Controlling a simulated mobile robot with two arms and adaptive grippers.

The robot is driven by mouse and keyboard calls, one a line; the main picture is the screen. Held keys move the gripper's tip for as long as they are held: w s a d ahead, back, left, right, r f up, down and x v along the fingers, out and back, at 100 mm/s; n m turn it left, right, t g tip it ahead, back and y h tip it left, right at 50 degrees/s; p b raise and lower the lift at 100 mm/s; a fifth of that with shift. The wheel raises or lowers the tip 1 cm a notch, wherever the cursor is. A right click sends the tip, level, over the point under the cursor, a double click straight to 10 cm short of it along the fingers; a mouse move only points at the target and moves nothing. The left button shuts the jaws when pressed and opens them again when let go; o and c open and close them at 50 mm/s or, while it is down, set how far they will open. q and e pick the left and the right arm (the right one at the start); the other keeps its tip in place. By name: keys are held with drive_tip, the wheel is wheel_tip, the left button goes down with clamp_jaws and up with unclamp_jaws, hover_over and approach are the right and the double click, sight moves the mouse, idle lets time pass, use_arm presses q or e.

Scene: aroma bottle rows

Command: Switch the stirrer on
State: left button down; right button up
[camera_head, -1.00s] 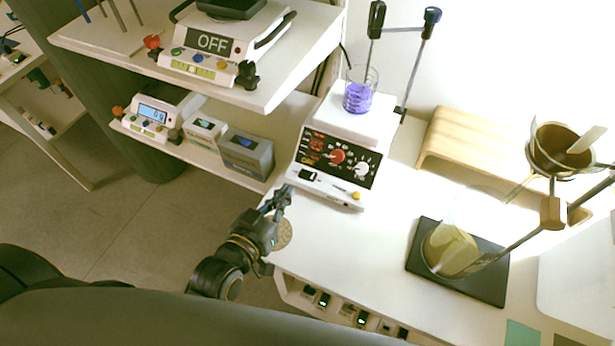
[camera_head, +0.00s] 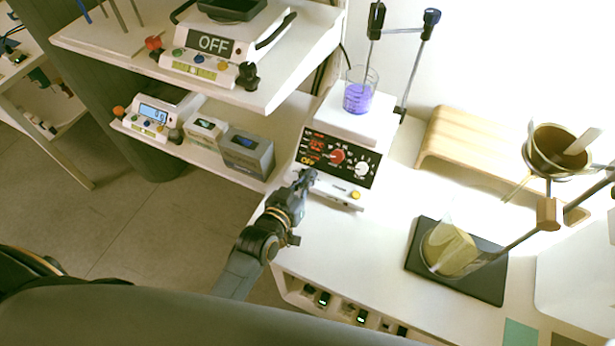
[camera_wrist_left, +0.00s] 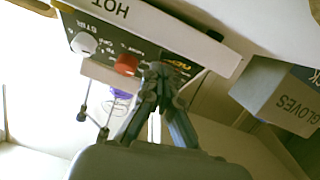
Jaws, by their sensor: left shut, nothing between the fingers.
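The stirrer (camera_head: 352,118) is a white hot plate with a black front panel, a red knob (camera_head: 337,156) and a white knob (camera_head: 361,167). Small yellow text on the panel's left appears to read OFF. A beaker of purple liquid (camera_head: 357,98) stands on its plate. My left gripper (camera_head: 308,174) is shut and empty at the left of the white front strip, covering the dark switch there. In the left wrist view, the fingertips (camera_wrist_left: 158,72) overlap the panel near the red knob (camera_wrist_left: 127,64); I cannot tell whether they touch. My right gripper is out of view.
A yellow button (camera_head: 355,195) sits at the strip's right end. A grey box (camera_head: 247,152) stands on the lower shelf (camera_head: 205,160) to the left. A dark mat (camera_head: 470,282) with a tilted beaker lies to the right. The bench between is clear.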

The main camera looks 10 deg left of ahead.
use_arm(q)
drive_tip(key=shift+f, duration=0.1)
drive_tip(key=shift+d+f+m+p, duration=0.15)
drive_tip(key=shift+f+m+p, duration=0.15)
drive_tip(key=shift+m, duration=0.1)
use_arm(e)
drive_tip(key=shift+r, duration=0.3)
use_arm(q)
drive_tip(key=shift+r, duration=0.25)
wheel_tip(320, 180, up, 4)
drive_tip(key=p, duration=0.4)
drive_tip(key=shift+w+d+f, duration=0.1)
drive_tip(key=shift+d+f, duration=0.05)
drive_tip(key=d+b+v, duration=0.1)
drive_tip(key=v, duration=0.9)
drive_tip(key=shift+s, duration=0.25)
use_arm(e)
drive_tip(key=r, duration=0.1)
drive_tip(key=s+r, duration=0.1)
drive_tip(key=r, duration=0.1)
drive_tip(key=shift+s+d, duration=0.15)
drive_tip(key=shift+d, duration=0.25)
